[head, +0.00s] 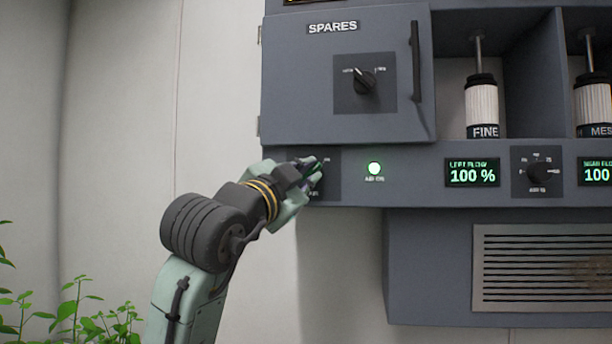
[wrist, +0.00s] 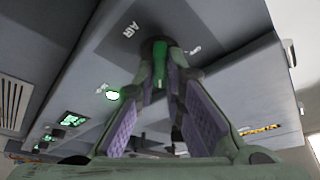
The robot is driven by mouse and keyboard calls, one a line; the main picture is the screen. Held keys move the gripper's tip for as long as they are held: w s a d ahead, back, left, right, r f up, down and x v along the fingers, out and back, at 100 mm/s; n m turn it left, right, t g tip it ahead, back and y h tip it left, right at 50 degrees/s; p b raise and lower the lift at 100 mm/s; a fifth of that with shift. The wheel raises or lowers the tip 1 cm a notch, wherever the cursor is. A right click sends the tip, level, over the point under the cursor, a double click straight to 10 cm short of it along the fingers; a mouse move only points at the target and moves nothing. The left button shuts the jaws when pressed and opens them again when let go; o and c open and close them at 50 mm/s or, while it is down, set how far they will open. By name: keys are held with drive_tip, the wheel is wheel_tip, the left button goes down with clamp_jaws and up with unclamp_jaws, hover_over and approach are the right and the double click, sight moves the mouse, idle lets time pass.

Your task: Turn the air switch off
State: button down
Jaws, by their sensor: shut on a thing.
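Which way the knob points cannot be told. The lamp (head: 375,168) labelled AIR ON glows green; it also glows in the wrist view (wrist: 112,95).
A SPARES door (head: 300,85) with its own black knob (head: 363,81) and a vertical handle (head: 416,62) sits just above. A flow dial (head: 537,172) and green displays (head: 472,173) are to the right. Plants (head: 75,315) stand at lower left.

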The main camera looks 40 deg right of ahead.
drive_tip(key=shift+s+f+n+b, duration=0.1)
drive_tip(key=shift+n+b, duration=0.2)
drive_tip(key=shift+n, duration=0.2)
drive_tip(key=n+t+y+b, duration=0.1)
drive_tip(key=n+t+y, duration=0.1)
drive_tip(key=n, duration=0.4)
drive_tip(key=n+t+y+b, duration=0.1)
drive_tip(key=n+t, duration=0.2)
drive_tip(key=n, duration=0.4)
drive_tip(key=n+t+y+b, duration=0.1)
drive_tip(key=n+t+y, duration=0.1)
drive_tip(key=n, duration=0.4)
drive_tip(key=shift+s+d+n+t+y, duration=0.3)
drive_tip(key=shift+n+t, duration=0.1)
drive_tip(key=shift+t, duration=0.3)
drive_tip(key=shift+n+t+y, duration=0.3)
drive_tip(key=shift+n+y, duration=0.7)
drive_tip(key=shift+n, duration=1.4)
drive_tip(key=c, duration=1.7)
unclamp_jaws()
drive_tip(key=shift+s, duration=0.1)
